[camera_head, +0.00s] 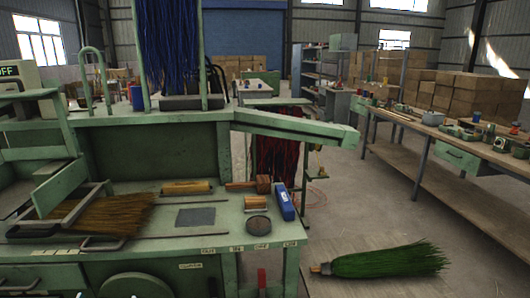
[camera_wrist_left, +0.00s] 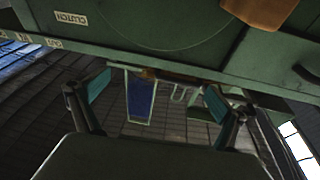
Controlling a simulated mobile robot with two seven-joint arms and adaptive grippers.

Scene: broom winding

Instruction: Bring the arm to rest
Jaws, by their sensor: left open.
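My left gripper (camera_wrist_left: 156,98) shows in the left wrist view, its two fingers with teal pads spread wide apart. It is open and nothing is gripped between the fingers. Beyond it are the machine's green front and a "CLUTCH" label (camera_wrist_left: 70,18). In the head view neither gripper shows. The green winding machine (camera_head: 180,135) stands at the left, with a straw-coloured broom head (camera_head: 105,215) lying on its table. My right gripper is in neither view.
A green broom (camera_head: 390,261) lies on the floor at the right. On the machine table are a blue box (camera_head: 284,201), a dark round disc (camera_head: 258,226) and wooden-handled tools. A long workbench (camera_head: 460,165) runs along the right. The floor between is mostly clear.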

